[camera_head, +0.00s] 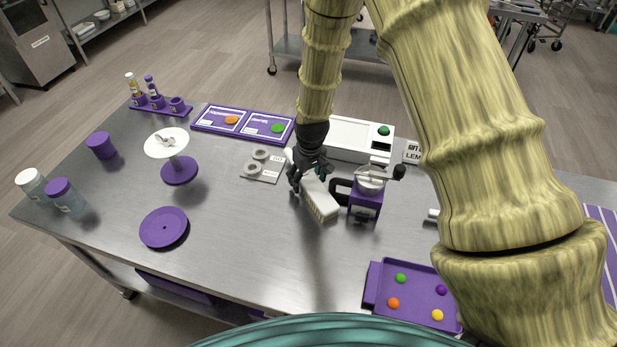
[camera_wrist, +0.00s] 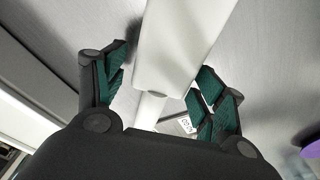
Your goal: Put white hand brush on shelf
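The white hand brush (camera_head: 322,203) is on or just above the steel table near its middle, slanting down to the right, with pale bristles at the near end. My gripper (camera_head: 308,172) is over its far end. In the wrist view the brush (camera_wrist: 185,45) runs between my two dark-green-padded fingers (camera_wrist: 160,92). The fingers are apart, with a gap visible beside the narrower handle, so the gripper looks open around it. The fingertips are partly hidden in the head view. A lower shelf (camera_head: 285,46) shows on a rack behind the table; which shelf the task names is unclear.
A purple-and-metal depositor (camera_head: 364,203) stands just right of the brush, with a white scale-like device (camera_head: 350,135) behind. A purple tray (camera_head: 375,299) with candies is at front right. A purple plate (camera_head: 163,228) and cake stand (camera_head: 179,171) are left. The table's front middle is clear.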

